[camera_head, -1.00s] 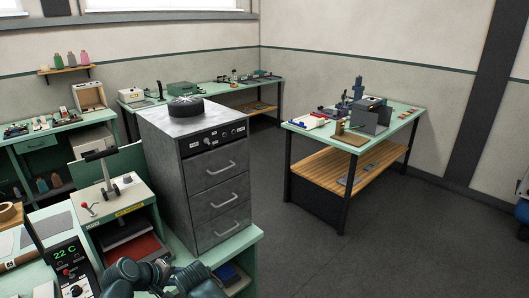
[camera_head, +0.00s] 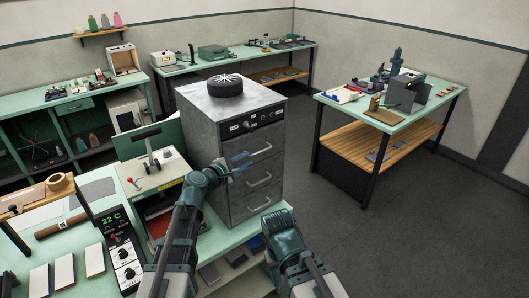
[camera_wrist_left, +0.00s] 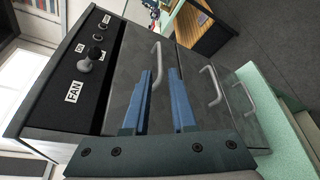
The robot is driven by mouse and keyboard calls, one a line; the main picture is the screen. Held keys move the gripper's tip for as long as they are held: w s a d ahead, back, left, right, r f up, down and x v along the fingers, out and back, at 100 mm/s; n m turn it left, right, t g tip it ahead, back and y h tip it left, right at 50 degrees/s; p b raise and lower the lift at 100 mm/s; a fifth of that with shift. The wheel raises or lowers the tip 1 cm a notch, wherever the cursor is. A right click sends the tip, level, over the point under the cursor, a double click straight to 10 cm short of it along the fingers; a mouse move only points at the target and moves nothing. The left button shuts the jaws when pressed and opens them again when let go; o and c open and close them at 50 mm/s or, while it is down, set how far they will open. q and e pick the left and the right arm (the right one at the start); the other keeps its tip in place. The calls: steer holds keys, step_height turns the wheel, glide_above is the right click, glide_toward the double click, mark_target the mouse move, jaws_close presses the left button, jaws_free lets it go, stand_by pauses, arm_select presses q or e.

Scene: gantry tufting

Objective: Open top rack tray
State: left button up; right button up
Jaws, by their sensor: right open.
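The grey metal rack cabinet (camera_head: 215,130) has three stacked trays with bar handles below a black control panel. The top tray's handle (camera_head: 262,149) also shows in the left wrist view (camera_wrist_left: 157,62). All three trays look closed. My left gripper (camera_head: 241,163) is in front of the top tray, beside its handle. In the left wrist view its two blue fingers (camera_wrist_left: 163,100) are apart, with the handle near their tips; contact cannot be told. My right gripper (camera_head: 278,222) is open and empty, low in front of the cabinet.
A black round fan (camera_head: 226,87) sits on the cabinet. A green press with a lever (camera_head: 151,165) and a temperature controller (camera_head: 121,250) stand to the left. A bench with a wooden shelf (camera_head: 375,145) is at the right, with open floor before it.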

mark_target(263, 150)
arm_select(q)
steer(key=b+x, duration=0.2)
steer(key=x, duration=0.8)
steer(key=shift+w+d+f, duration=0.15)
steer(key=shift+w, duration=0.2)
jaws_close()
stand_by(0.9)
